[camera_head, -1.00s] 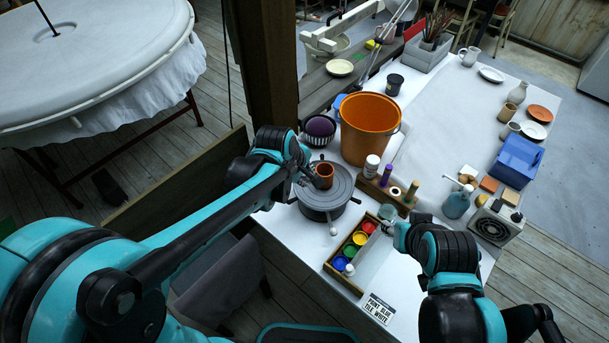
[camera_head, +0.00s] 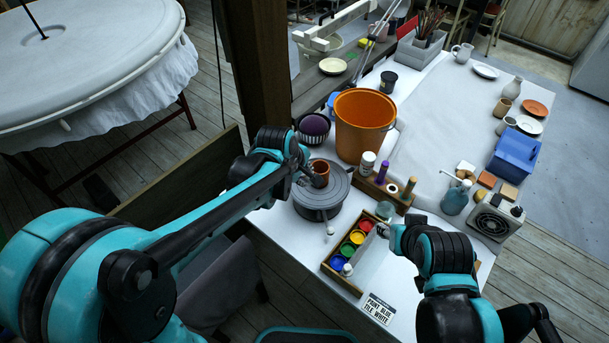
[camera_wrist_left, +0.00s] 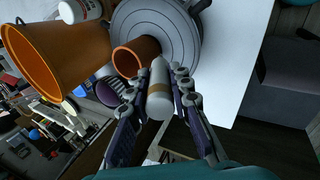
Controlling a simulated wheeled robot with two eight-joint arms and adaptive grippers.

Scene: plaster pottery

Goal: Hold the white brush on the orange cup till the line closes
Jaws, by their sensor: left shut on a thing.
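The orange-brown cup (camera_head: 321,173) stands on the grey turntable (camera_head: 329,199). It also shows in the left wrist view (camera_wrist_left: 143,49), beside the brush. The white brush (camera_wrist_left: 160,94) has a thick pale body with a tan band. My left gripper (camera_wrist_left: 156,84) is shut on it, one finger on each side. The brush's far end is at the cup's wall; I cannot tell whether it touches. In the head view my left gripper (camera_head: 305,168) is at the cup's left side. My right gripper (camera_head: 385,231) is by the paint tray, and its fingers are too small to read.
A large orange bucket (camera_head: 364,125) stands behind the turntable. A wooden tray of paint pots (camera_head: 346,251) and a wooden tool rack (camera_head: 385,194) are to the right. A blue bin (camera_head: 514,158) is farther right.

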